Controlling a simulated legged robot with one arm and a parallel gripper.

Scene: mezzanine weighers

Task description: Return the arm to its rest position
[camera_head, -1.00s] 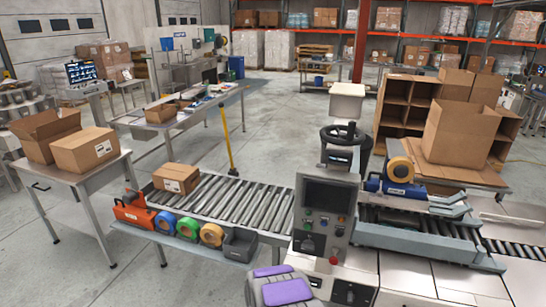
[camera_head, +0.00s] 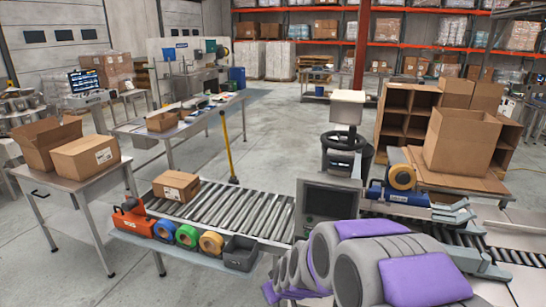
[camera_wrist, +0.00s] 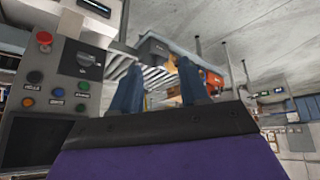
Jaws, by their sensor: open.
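My arm, grey with purple pads (camera_head: 375,270), fills the lower right of the head view, in front of the conveyor and the control panel. I cannot make out my gripper's fingers in the head view. In the wrist view my gripper (camera_wrist: 158,68) shows as two blue-grey fingers standing apart. Nothing is held between them. The control panel (camera_head: 326,199) stands behind my arm. In the wrist view the panel (camera_wrist: 50,110), with red, green, blue and orange buttons, is left of the fingers, and the scene there appears tilted.
The roller conveyor (camera_head: 240,212) carries a carton (camera_head: 176,185) at its left end. An orange tape dispenser (camera_head: 132,220), tape rolls (camera_head: 187,236) and a grey bin (camera_head: 240,252) line its front edge. A blue tape machine (camera_head: 402,195) is at right. Open floor (camera_head: 275,140) lies beyond.

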